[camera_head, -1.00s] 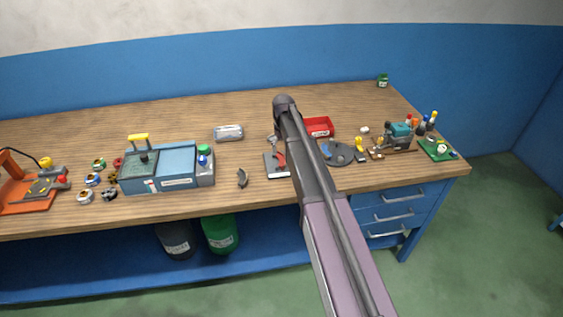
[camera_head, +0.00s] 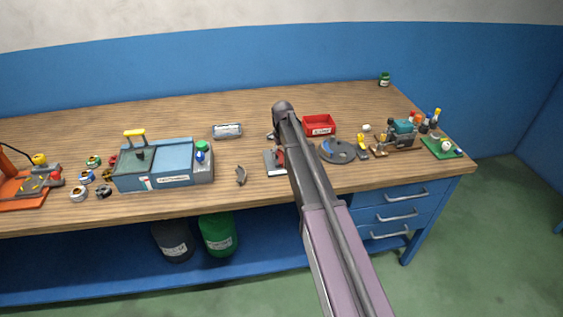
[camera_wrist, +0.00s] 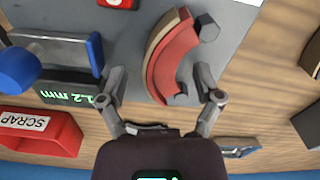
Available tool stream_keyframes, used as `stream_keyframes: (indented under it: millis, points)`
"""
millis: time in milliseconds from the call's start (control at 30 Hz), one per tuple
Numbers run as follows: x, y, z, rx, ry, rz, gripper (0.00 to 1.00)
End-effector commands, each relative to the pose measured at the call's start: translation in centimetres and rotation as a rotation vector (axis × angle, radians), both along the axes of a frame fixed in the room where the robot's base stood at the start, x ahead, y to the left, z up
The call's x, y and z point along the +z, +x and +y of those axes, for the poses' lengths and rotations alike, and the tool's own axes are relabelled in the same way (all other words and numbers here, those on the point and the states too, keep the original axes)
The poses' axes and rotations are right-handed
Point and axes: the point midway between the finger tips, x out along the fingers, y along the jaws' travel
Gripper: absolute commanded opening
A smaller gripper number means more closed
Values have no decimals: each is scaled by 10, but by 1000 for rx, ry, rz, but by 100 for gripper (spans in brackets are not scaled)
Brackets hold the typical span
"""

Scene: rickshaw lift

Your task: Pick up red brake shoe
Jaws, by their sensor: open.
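The red brake shoe (camera_wrist: 172,62) is a curved red piece with a tan lining along its outer edge. It lies on a grey plate (camera_wrist: 235,40) in the wrist view. My gripper (camera_wrist: 161,78) is open above it, with one finger on each side of the shoe and visible gaps between. Nothing is held. In the head view a sliver of the red shoe (camera_head: 280,158) shows on the plate beside my arm, which hides most of it. My gripper is hidden behind the arm there.
A gauge with blue jaws (camera_wrist: 96,54) and a "1.2 mm" display (camera_wrist: 66,93) sits close beside one finger. A red SCRAP bin (camera_head: 319,132) stands behind. A dark curved piece (camera_head: 241,175) and a blue-grey machine (camera_head: 165,170) are to the left; a grey disc (camera_head: 337,152) is right.

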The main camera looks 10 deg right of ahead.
Motion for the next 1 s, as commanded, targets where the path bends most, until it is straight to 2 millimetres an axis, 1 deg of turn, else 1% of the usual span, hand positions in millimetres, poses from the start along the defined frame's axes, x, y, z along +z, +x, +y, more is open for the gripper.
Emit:
stream_keyframes:
  millis: [67, 633, 667, 700, 767, 800, 867, 900, 933, 1000]
  points:
    - [-3, 0, 0, 0, 0, 0, 84]
    - [-2, 0, 0, 0, 0, 0, 84]
    - [-2, 0, 0, 0, 0, 0, 80]
    - [-2, 0, 0, 0, 0, 0, 69]
    - [-2, 0, 1, 1, 0, 0, 51]
    - [-2, 0, 1, 1, 0, 0, 39]
    - [-2, 0, 1, 1, 0, 0, 21]
    - [-2, 0, 1, 1, 0, 0, 9]
    - [-2, 0, 1, 1, 0, 0, 0]
    - [-2, 0, 1, 2, 0, 0, 0]
